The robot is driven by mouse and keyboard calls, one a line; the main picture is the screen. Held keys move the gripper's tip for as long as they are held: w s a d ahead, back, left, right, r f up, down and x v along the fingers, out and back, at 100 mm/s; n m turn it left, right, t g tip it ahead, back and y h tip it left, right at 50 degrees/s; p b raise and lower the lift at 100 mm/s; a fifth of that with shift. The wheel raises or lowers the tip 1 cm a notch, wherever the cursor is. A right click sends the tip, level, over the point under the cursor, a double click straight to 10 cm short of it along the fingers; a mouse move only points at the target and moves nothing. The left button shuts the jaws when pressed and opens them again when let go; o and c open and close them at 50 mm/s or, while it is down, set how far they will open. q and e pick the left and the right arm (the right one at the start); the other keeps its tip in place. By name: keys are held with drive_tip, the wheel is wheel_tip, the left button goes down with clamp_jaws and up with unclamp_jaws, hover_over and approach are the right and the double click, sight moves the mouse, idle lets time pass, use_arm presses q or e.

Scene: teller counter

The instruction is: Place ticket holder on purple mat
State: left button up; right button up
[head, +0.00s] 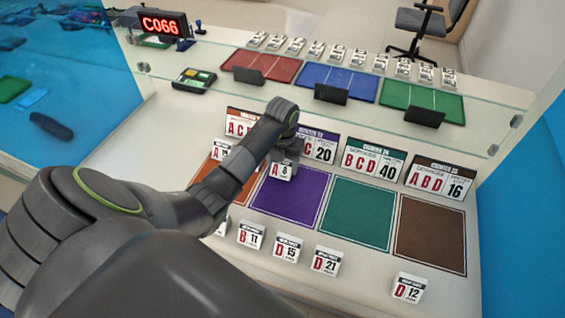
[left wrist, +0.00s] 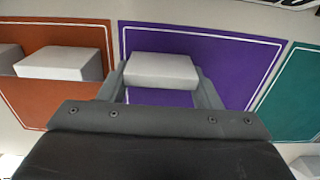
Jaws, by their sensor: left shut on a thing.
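My left gripper (head: 284,162) is shut on a white ticket holder (head: 281,173) marked A 8. The holder is at the upper left part of the purple mat (head: 290,202); I cannot tell if it touches the mat. In the left wrist view the held ticket holder (left wrist: 162,70) sits between the two fingers, with the purple mat (left wrist: 225,60) around and below it. My arm hides part of the purple mat's sign and the orange mat. My right gripper is not in view.
An orange mat (left wrist: 60,35) with white holders lies to the left. Teal (head: 356,214) and brown (head: 430,235) mats to the right are bare. Several ticket holders, including D 21 (head: 326,261), stand along the front. Signs and a glass screen (head: 330,98) stand behind the mats.

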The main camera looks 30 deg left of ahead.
use_arm(q)
drive_tip(key=shift+f, duration=0.15)
drive_tip(key=o, duration=1)
drive_tip(key=shift+r, duration=0.3)
wheel_tip(320, 180, up, 4)
drive_tip(key=shift+w+r+b, duration=0.1)
drive_tip(key=shift+r+b, duration=0.05)
drive_tip(key=shift+b, duration=0.25)
wheel_tip(320, 180, up, 6)
drive_tip(key=p, duration=0.5)
drive_tip(key=shift+r+p, duration=0.75)
drive_tip(key=shift+p, duration=0.05)
